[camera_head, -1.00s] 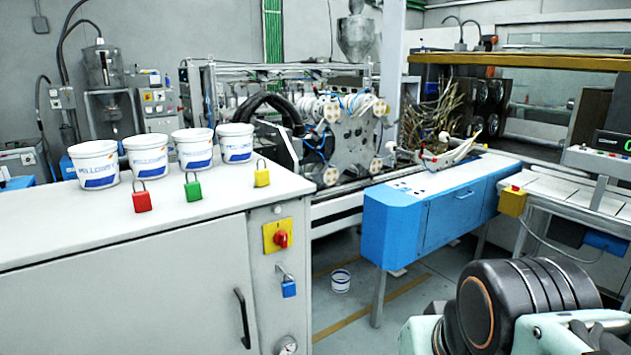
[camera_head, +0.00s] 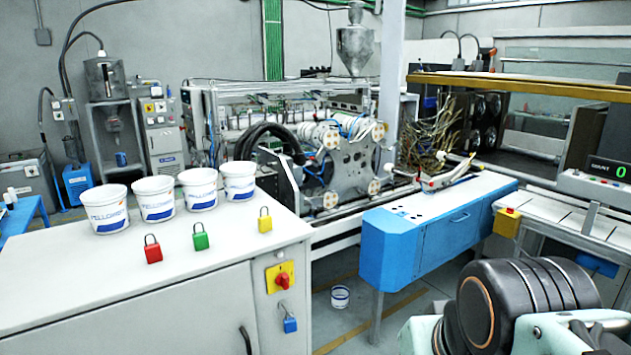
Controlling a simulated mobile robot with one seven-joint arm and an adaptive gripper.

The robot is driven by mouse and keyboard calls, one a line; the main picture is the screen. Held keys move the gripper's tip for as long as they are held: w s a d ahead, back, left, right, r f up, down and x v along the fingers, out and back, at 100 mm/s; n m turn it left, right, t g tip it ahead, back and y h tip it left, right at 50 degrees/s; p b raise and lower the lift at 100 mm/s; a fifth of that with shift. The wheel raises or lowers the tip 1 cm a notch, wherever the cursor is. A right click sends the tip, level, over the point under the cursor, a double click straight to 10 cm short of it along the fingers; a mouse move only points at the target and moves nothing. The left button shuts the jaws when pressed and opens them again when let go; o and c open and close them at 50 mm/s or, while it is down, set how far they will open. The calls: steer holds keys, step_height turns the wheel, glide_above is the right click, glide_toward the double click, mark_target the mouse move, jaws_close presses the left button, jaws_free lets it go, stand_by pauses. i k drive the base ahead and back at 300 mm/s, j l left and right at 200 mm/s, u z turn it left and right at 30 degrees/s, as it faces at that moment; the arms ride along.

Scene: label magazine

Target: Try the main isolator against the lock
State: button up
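The main isolator is a red rotary handle (camera_head: 283,281) on a yellow plate (camera_head: 271,288), on the front face of the grey cabinet (camera_head: 206,315) near its right corner. A blue padlock (camera_head: 290,324) hangs by its shackle just below the plate; whether it passes through the isolator itself I cannot tell. Red (camera_head: 153,253), green (camera_head: 201,241) and yellow (camera_head: 265,224) padlocks stand on the cabinet's white top. Part of my own arm fills the lower right corner. My gripper's fingers do not show.
Several white buckets (camera_head: 109,212) stand on the cabinet top behind the padlocks. A blue machine unit (camera_head: 428,233) stands to the right, with a gap of floor between it and the cabinet. A small white bucket (camera_head: 340,297) stands in that gap.

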mark_target(283, 279)
steer(key=u, duration=0.4)
steer(key=i+l+u, duration=0.1)
steer(key=u, duration=0.35)
steer(key=l+u, duration=0.15)
steer(key=u, duration=0.25)
steer(key=l+u, duration=0.7)
steer(key=l, duration=0.45)
steer(key=k+l+u, duration=0.1)
steer(key=l, duration=0.4)
steer(key=k+l+u, duration=0.1)
steer(key=l, duration=0.4)
steer(key=k, duration=1)
